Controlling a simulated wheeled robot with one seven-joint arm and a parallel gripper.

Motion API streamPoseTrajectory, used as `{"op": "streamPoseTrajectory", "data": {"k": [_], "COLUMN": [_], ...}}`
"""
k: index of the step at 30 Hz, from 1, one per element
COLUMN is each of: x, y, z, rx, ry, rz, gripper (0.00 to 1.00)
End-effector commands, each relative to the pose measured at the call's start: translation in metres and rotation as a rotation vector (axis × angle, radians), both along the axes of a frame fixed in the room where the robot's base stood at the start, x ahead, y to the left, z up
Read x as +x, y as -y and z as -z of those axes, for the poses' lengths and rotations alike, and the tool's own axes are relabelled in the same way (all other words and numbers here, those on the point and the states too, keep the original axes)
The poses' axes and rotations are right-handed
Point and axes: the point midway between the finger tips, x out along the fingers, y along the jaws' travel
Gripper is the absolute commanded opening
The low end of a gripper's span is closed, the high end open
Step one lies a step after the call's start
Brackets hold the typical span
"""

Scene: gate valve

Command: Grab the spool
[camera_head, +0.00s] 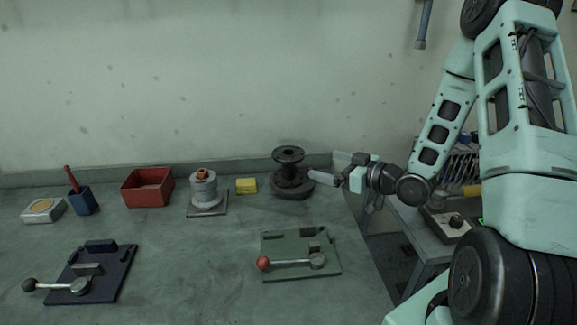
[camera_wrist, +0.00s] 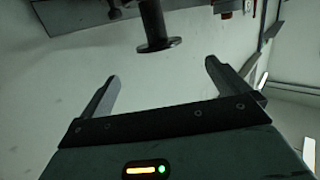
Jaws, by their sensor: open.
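The dark spool (camera_head: 290,172) stands upright on the bench near the back wall, with a flange at its top and a wider round base. My gripper (camera_head: 328,170) is just right of it, at about its height, with the fingers pointing left towards it and apart from it. In the wrist view the spool (camera_wrist: 155,28) appears upside down at the top centre, beyond the gap between the fingers. My gripper (camera_wrist: 162,72) is open there with nothing between the fingers. The spool's base is cut off or hard to see in the wrist view.
A yellow block (camera_head: 246,186) and a grey cylinder with an orange top (camera_head: 203,188) stand left of the spool. A red bin (camera_head: 148,187) is farther left. A green plate with a red-knobbed lever (camera_head: 300,255) lies in front. The bench's right edge is close.

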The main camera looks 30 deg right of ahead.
Motion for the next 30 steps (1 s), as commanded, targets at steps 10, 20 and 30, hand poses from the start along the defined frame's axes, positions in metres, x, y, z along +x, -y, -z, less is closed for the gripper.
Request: {"op": "streamPoseTrajectory", "data": {"k": [10,20,30], "x": [0.066,0.092,0.132], "y": [-0.028,-0.038,-0.051], "z": [0.008,0.013,0.023], "rx": [0.0,0.0,-0.001], "ry": [-0.001,-0.002,-0.003], "rz": [-0.003,-0.002,-0.001], "gripper": [1.0,1.0,1.0]}}
